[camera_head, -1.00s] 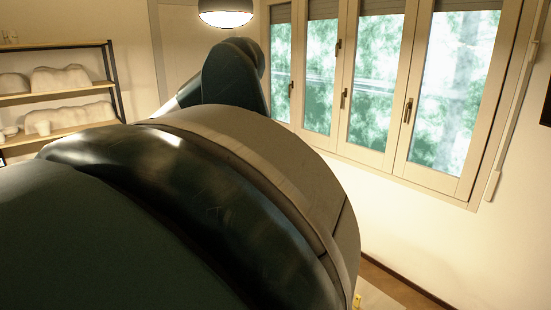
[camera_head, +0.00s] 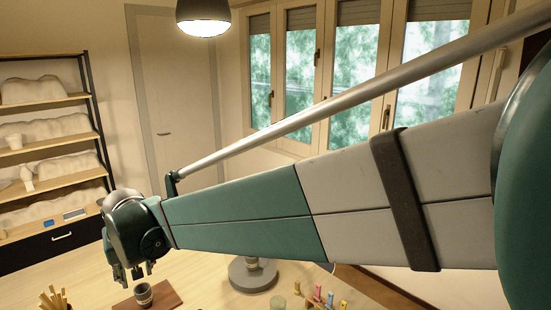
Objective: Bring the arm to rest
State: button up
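My arm reaches from the right side of the head view to the left, above the table. My gripper (camera_head: 134,275) hangs downward at its left end, with dark fingers that appear apart and nothing seen between them. A small dark cup (camera_head: 143,295) with a pale band stands upright on a brown board (camera_head: 172,293), just below the fingertips in the picture. I cannot tell the exact height between fingers and cup.
The wooden table (camera_head: 212,276) bears a grey round base (camera_head: 253,276), a holder with wooden sticks (camera_head: 54,300) at the left, and several small coloured bottles (camera_head: 318,294) at front right. Shelves (camera_head: 60,183) with pale wares stand at the left. A lamp (camera_head: 204,18) hangs above.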

jog(key=d+r+m+t+h+b, duration=0.1)
jog(key=d+r+m+t+b, duration=0.15)
jog(key=d, duration=3.25)
jog(key=s+d+f+m+h+b, duration=0.1)
jog(key=s+d+f, duration=0.2)
jog(key=d, duration=0.6)
jog(key=s+d+f+m+b, duration=0.1)
jog(key=s+d+f, duration=0.2)
jog(key=s+d, duration=0.4)
jog(key=s+d+f+m+h+b, duration=0.1)
jog(key=s+d, duration=0.4)
jog(key=d, duration=0.6)
notch_tip(320, 180, down, 3)
jog(key=shift+s+d+r+m+t+h+b, duration=0.2)
jog(key=shift+s+m+t+h+b, duration=0.15)
jog(key=shift+m, duration=0.2)
